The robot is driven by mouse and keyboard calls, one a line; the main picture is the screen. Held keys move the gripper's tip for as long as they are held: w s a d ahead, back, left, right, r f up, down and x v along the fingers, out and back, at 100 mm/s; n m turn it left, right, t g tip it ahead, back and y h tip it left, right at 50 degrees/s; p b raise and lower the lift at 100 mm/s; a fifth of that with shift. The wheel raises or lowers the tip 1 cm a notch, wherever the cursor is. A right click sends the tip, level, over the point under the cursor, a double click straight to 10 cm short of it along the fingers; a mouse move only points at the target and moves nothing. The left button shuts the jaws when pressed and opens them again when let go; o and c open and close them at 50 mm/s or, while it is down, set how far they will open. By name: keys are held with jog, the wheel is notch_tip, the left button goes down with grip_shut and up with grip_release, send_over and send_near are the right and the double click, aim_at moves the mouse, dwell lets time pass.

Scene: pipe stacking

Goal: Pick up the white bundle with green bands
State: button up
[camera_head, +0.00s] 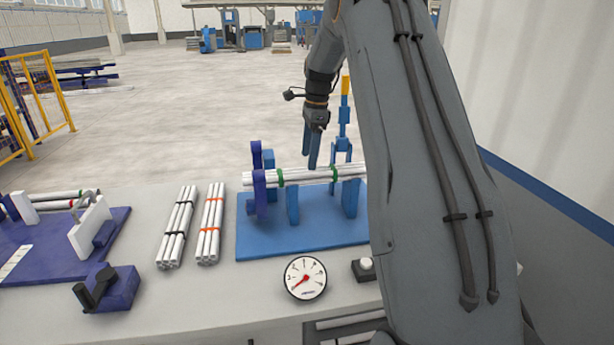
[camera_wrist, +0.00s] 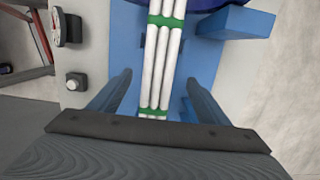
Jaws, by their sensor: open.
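The white bundle with green bands (camera_head: 308,176) lies across the upright supports of a blue fixture (camera_head: 257,243) on the table. In the wrist view the bundle (camera_wrist: 163,65) runs lengthwise down the middle, with a green band (camera_wrist: 166,22) near the top and another lower down. My gripper (camera_head: 311,158) is above the bundle with its fingers pointing down. In the wrist view my gripper (camera_wrist: 160,90) is open, with one finger on each side of the bundle and a gap to both. The bundle's right end is hidden behind my arm in the head view.
A bundle with black bands (camera_head: 176,228) and one with orange bands (camera_head: 211,224) lie left of the fixture. A purple fixture (camera_head: 95,230) stands farther left. A gauge (camera_head: 305,278) and a white button (camera_head: 366,264) are at the front. Blue uprights rise beside the bundle.

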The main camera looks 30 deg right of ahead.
aim_at(307, 171)
jog(key=shift+a+f+p, duration=0.25)
jog(key=shift+f+p, duration=0.5)
jog(key=shift+f, duration=0.85)
jog(key=shift+a+f+p, duration=0.2)
jog(key=shift+f+p, duration=0.5)
jog(key=shift+f, duration=0.85)
jog(key=shift+c, duration=0.2)
jog(key=c, duration=1.1)
jog(key=shift+c, duration=1.3)
jog(key=shift+r, duration=0.2)
